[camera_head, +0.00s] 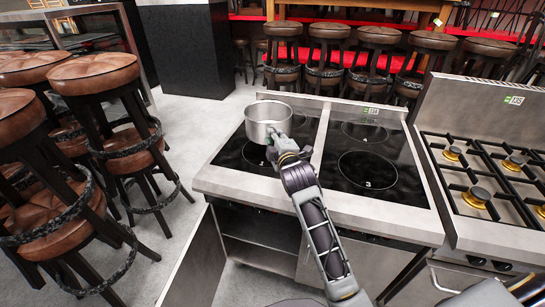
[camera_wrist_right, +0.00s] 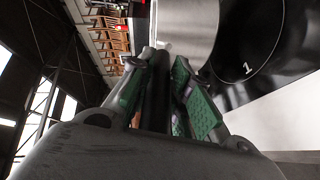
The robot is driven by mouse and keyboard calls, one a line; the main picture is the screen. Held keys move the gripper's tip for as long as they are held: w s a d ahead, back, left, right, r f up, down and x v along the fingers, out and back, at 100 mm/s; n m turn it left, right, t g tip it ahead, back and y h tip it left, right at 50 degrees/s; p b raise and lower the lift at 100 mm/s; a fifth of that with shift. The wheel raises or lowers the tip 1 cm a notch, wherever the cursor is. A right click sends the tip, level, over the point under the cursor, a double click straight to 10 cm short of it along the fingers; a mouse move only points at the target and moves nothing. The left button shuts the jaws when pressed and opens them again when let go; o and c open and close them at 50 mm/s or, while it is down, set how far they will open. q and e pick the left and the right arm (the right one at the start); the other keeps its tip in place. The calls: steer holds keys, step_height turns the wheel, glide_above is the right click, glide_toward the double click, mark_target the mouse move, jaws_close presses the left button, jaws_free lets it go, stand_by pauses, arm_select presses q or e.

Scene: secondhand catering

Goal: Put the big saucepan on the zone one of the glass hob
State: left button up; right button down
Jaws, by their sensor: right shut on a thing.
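The big saucepan (camera_head: 262,131) is a shiny metal pot, upright and seemingly empty, over the left part of the glass hob (camera_head: 402,187). Its handle points toward me. My right gripper (camera_head: 279,148) is shut on the dark handle; the wrist view shows the handle (camera_wrist_right: 157,92) between its fingers and the pan's wall (camera_wrist_right: 186,22) beyond. Zone one (camera_wrist_right: 247,66) is a ringed circle marked 1 beside the pan in the wrist view. In the head view, it lies at the hob's front left, partly covered by pan and gripper. I cannot tell whether the pan touches the glass. My left gripper is not in view.
Zone three (camera_head: 367,170) at the front right of the hob is bare. A gas range (camera_head: 478,180) stands to the right. Brown bar stools (camera_head: 100,85) crowd the left, and more stools (camera_head: 378,45) line the back. An open shelf (camera_head: 262,235) is under the hob.

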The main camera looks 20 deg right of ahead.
step_height(320, 180, down, 5)
steer(key=shift+r, duration=0.15)
stand_by(0.5)
steer(key=shift+f, duration=2)
steer(key=c, duration=1.6)
jaws_free()
steer(key=shift+f, duration=0.2)
steer(key=shift+o, duration=1.4)
steer(key=shift+s, duration=0.1)
